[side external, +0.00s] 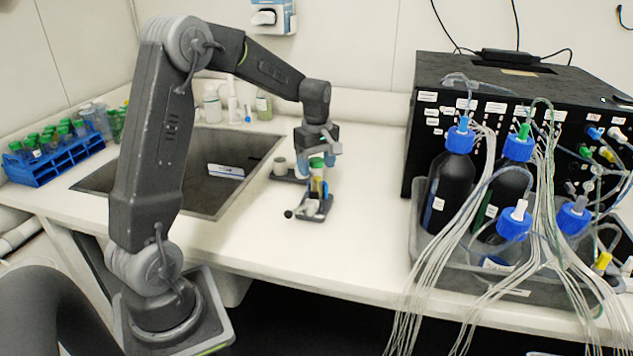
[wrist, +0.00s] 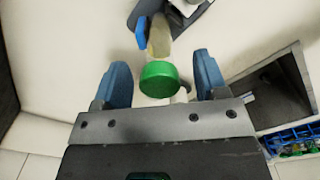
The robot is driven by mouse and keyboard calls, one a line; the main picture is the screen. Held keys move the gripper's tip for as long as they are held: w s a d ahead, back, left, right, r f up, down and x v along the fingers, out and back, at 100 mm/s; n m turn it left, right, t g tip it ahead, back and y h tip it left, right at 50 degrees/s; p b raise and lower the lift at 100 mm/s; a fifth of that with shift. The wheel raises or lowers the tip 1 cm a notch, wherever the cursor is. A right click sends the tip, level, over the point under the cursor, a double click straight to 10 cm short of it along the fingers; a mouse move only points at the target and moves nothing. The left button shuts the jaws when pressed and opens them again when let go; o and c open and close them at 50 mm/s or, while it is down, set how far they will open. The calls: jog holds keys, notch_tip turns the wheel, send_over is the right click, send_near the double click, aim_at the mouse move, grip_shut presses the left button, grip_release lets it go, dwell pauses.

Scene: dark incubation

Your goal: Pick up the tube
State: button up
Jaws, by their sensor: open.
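The tube has a green cap and a pale yellowish body. In the wrist view its green cap (wrist: 159,79) lies between my two blue fingertips, with clear gaps on both sides. My gripper (wrist: 163,82) is open and not closed on it. In the side external view my gripper (side external: 316,166) points down over the tube (side external: 317,176). The tube stands upright in a small dark holder (side external: 314,208) on the white bench. The lower part of the tube is partly hidden by the holder.
A blue rack (side external: 55,160) of green-capped tubes stands at the left. A dark sink (side external: 190,160) lies left of the holder. A black box (side external: 430,110) with dark, blue-capped bottles and hanging tubing stands at the right. The bench between holder and bottles is clear.

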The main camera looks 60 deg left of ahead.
aim_at(317, 181)
jog(key=shift+f, duration=1.25)
jog(key=c, duration=1)
